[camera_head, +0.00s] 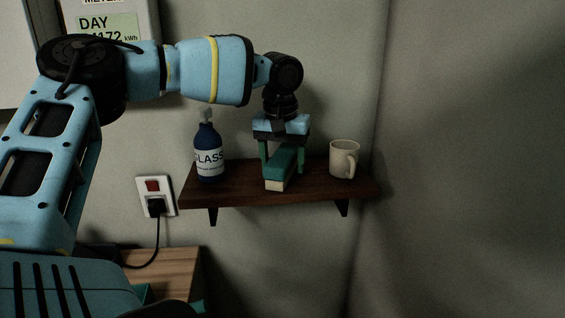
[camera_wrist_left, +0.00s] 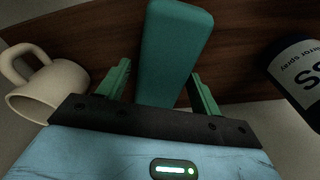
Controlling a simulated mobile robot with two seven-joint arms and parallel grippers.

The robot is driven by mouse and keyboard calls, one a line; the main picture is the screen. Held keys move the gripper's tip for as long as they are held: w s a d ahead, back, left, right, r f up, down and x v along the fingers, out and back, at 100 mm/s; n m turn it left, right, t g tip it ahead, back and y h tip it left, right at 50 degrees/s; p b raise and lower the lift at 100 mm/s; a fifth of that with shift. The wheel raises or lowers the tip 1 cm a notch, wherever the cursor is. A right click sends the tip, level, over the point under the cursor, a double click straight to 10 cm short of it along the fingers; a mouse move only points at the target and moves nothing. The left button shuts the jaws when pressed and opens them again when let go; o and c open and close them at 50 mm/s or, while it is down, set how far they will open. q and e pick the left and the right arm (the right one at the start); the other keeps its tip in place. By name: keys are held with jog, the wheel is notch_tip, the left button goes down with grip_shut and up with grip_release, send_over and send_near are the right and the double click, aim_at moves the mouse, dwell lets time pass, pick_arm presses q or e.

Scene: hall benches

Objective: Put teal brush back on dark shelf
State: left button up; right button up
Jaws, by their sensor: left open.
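The teal brush (camera_head: 284,163) lies on the dark shelf (camera_head: 234,190), between the bottle and the mug, with its pale bristle side (camera_head: 275,184) down. My left gripper (camera_head: 282,160) is above the brush, its green fingers open on either side of it. In the left wrist view the brush (camera_wrist_left: 174,50) runs between the open fingers (camera_wrist_left: 160,90), with a gap on each side. The dark shelf (camera_wrist_left: 105,40) shows behind it. My right gripper is not in view.
A blue glass spray bottle (camera_head: 208,153) stands left of the brush and a cream mug (camera_head: 343,159) stands right of it on the shelf. A socket with a plug (camera_head: 156,200) is on the wall below left. A wooden bench top (camera_head: 170,266) is lower left.

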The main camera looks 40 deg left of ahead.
aim_at(281, 157)
pick_arm(q)
notch_tip(281, 157, up, 11)
jog(key=s, duration=0.1)
jog(key=shift+d+r, duration=0.2)
jog(key=shift+d, duration=0.2)
jog(key=shift+s, duration=0.1)
